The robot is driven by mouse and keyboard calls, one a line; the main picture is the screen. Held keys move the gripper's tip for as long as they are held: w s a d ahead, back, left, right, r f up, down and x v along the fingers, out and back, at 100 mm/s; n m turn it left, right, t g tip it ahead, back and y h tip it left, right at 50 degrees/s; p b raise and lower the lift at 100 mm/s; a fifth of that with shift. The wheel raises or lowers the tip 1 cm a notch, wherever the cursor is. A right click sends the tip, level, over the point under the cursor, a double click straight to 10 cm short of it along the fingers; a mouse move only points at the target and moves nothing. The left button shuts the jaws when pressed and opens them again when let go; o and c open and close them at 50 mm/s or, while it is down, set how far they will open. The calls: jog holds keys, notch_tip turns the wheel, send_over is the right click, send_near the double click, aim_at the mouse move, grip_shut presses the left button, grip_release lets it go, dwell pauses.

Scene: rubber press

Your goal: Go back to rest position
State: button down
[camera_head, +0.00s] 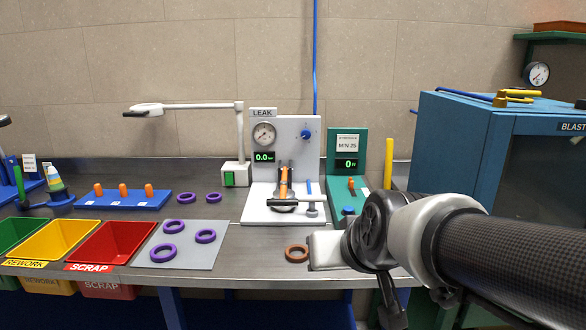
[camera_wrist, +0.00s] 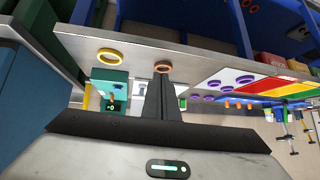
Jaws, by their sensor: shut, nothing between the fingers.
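My gripper shows in the wrist view (camera_wrist: 160,82) with its dark fingers together and nothing between them. In the head view my arm reaches in from the lower right, and the pale hand end (camera_head: 325,250) is over the front of the bench. The fingertips cannot be made out there. A brown ring (camera_head: 297,253) lies on the bench just left of the hand. In the wrist view the brown ring (camera_wrist: 163,67) shows just beyond the fingertips; whether they touch it I cannot tell.
The leak tester (camera_head: 285,165) and a green gauge stand (camera_head: 346,160) stand behind. A blue blast cabinet (camera_head: 480,150) is at right. Purple rings lie on a grey mat (camera_head: 180,258) beside red (camera_head: 110,243) and yellow bins (camera_head: 50,240). A yellow ring (camera_wrist: 110,57) shows in the wrist view.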

jog(key=s+d+f+m+g+h, duration=0.1)
jog(key=s+d+g, duration=0.1)
jog(key=s+d, duration=0.35)
jog(key=s+d+f+g+h, duration=0.1)
jog(key=s+d, duration=0.1)
jog(key=s, duration=0.6)
notch_tip(320, 180, up, 23)
jog(key=p, duration=2.2)
jog(key=shift+f+p, duration=0.2)
jog(key=shift+p, duration=0.1)
jog(key=shift+a, duration=0.1)
